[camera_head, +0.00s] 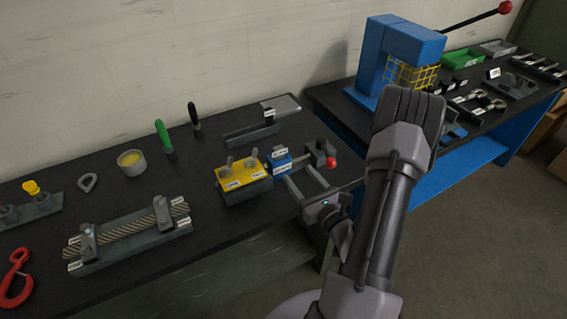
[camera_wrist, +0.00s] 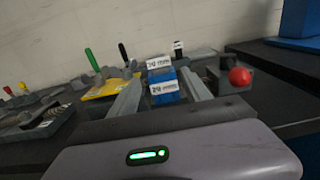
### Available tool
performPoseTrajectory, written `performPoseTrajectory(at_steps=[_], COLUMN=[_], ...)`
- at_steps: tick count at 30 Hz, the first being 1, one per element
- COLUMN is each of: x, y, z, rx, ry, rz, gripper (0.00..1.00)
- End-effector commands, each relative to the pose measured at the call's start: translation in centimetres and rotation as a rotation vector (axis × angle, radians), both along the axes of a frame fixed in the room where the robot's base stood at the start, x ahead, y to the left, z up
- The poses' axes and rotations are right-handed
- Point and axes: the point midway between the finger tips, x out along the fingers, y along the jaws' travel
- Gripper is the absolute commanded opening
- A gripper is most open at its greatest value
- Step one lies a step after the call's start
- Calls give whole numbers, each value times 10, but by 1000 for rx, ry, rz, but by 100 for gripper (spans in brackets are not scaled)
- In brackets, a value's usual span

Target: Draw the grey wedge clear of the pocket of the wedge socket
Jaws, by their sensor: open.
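My gripper (camera_head: 297,172) is open and empty, its two long grey fingers pointing at a blue block with white labels (camera_head: 279,161). In the wrist view my gripper (camera_wrist: 160,92) has one finger on each side of that block (camera_wrist: 162,82), which appears just beyond or between the tips; contact cannot be told. I cannot surely pick out the grey wedge or the wedge socket; the labels are too small to read. A yellow-topped block (camera_head: 243,178) with two grey upright parts stands left of my gripper.
A red ball knob (camera_head: 331,162) on a dark fixture is close right of the fingers. A rope rig (camera_head: 130,233), red hook (camera_head: 15,277), round tin (camera_head: 131,162) and green-handled tool (camera_head: 163,136) lie leftward. A blue press (camera_head: 400,45) stands on the right bench.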

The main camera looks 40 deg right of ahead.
Motion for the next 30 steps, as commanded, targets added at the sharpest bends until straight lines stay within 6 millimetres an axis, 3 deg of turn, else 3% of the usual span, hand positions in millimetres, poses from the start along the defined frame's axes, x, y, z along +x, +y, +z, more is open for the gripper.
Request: performPoseTrajectory(at_steps=[9,15,26,30], x=[86,120,128,128], y=[-18,-27,-29,-29], z=[2,1,1,1], rx=[-4,-2,1,1], ry=[-4,-3,-1,-1], rz=[7,6,4,4], gripper=[56,56,56,29])
